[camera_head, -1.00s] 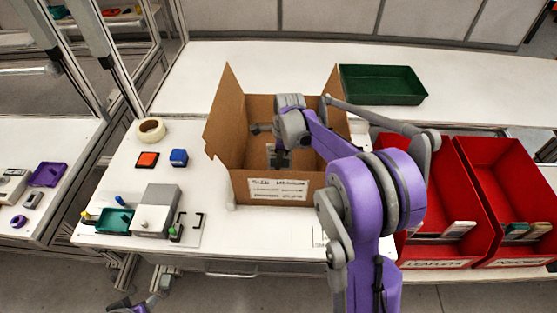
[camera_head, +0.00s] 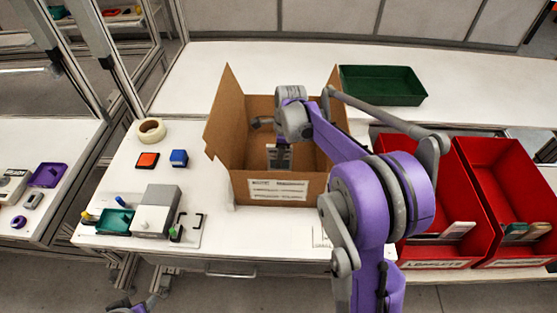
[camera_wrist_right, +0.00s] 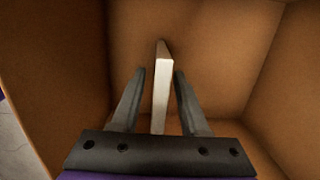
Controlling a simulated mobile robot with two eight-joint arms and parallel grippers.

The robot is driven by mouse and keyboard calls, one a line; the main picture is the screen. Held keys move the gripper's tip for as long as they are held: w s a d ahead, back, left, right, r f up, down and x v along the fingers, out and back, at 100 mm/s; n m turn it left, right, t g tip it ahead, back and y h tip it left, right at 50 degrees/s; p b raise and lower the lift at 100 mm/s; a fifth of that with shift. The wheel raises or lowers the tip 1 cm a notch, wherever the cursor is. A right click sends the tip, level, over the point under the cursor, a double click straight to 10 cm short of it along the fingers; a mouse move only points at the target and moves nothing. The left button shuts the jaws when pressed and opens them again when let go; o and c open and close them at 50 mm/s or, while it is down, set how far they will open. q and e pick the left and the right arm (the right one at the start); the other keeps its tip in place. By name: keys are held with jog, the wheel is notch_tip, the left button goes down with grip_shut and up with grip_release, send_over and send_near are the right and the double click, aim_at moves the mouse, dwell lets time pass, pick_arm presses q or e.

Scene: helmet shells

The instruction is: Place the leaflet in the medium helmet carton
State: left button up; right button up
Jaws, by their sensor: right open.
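The open-topped brown helmet carton (camera_head: 240,180) stands on the white bench, with a printed label on its front; its size wording is not readable. My right gripper (camera_wrist_right: 160,85) reaches down inside the carton, fingers open. The white leaflet (camera_wrist_right: 161,85) stands on edge between the two fingers, with a visible gap on each side. In the head view my right gripper (camera_head: 278,165) is partly hidden by its wrist, and the leaflet is hard to make out. Part of my left gripper (camera_head: 122,303) shows at the bottom left edge; its jaws are unclear.
Two red bins (camera_head: 480,205) with upright items stand right of the carton. A green tray (camera_head: 382,98) lies behind. A tape roll (camera_head: 151,130), an orange block (camera_head: 147,160), a blue block (camera_head: 179,158) and a grey fixture (camera_head: 157,205) sit to the left.

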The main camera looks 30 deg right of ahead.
jog(key=r, duration=0.6)
jog(key=d+r, duration=0.1)
jog(key=r, duration=0.2)
jog(key=shift+s+r, duration=0.3)
jog(key=shift+s, duration=0.05)
